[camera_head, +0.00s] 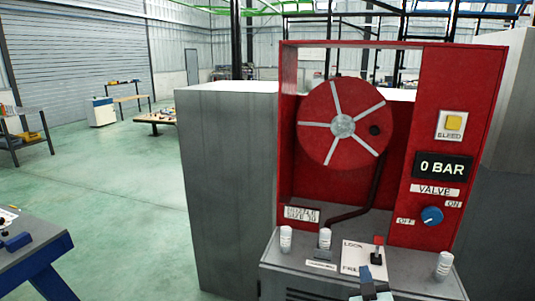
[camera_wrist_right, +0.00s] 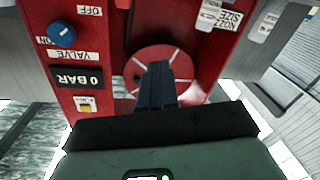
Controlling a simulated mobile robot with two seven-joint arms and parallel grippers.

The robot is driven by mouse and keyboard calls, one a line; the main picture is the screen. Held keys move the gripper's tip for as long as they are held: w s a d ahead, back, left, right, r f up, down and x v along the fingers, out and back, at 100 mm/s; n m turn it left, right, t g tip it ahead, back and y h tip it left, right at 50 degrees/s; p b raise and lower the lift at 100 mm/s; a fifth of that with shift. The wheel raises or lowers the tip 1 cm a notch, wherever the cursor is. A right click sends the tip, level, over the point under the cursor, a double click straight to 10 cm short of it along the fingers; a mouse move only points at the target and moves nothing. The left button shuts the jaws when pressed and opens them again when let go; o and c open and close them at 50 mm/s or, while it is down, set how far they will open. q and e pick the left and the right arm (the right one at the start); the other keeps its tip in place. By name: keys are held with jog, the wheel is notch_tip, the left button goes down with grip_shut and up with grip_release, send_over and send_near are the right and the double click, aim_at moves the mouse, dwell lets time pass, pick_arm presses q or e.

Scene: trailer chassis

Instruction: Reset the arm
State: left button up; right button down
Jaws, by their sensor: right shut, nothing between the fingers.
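My right gripper (camera_head: 368,284) shows at the bottom of the head view, low in front of the grey console of a red hose-reel cabinet (camera_head: 398,110). In the right wrist view its dark blue fingers (camera_wrist_right: 157,84) are closed together and empty, pointing toward the red reel (camera_wrist_right: 160,68). The cabinet appears upside down in that view. My left gripper is in neither view.
The cabinet's console (camera_head: 300,265) bears white-capped nozzles and a red-tipped lever (camera_head: 377,250). A blue valve knob (camera_head: 432,215) sits below a "0 BAR" display (camera_head: 442,167) and a yellow bleed button (camera_head: 453,122). A blue-legged workbench (camera_head: 45,265) stands left, with open green floor (camera_head: 130,215) between.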

jog(key=s+a+f+m+g+y+p, duration=0.1)
jog(key=s+a+f+g, duration=0.15)
jog(key=f, duration=0.75)
jog(key=s+a+f+g+y, duration=0.1)
jog(key=s+f+g+y, duration=0.15)
jog(key=f, duration=0.75)
jog(key=s+a+f+m+g+p, duration=0.25)
jog(key=s+f+g, duration=0.35)
jog(key=s+f, duration=0.7)
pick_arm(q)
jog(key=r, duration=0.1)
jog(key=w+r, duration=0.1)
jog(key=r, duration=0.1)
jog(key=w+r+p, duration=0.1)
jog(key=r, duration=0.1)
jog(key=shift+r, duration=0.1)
pick_arm(e)
jog(key=s+a+f+m+g+y, duration=0.1)
jog(key=s+a+f+g, duration=0.1)
jog(key=s, duration=0.5)
jog(key=s+a+f+g+y, duration=0.1)
jog(key=s+a+f+g, duration=0.1)
jog(key=s, duration=0.6)
jog(key=s+a+f+m+g+y, duration=0.1)
jog(key=s+a+f+g, duration=0.1)
jog(key=s+f, duration=0.3)
jog(key=s+g, duration=0.1)
jog(key=s, duration=0.2)
jog(key=shift+a+f+m+g, duration=0.35)
jog(key=shift+a+f+g, duration=0.05)
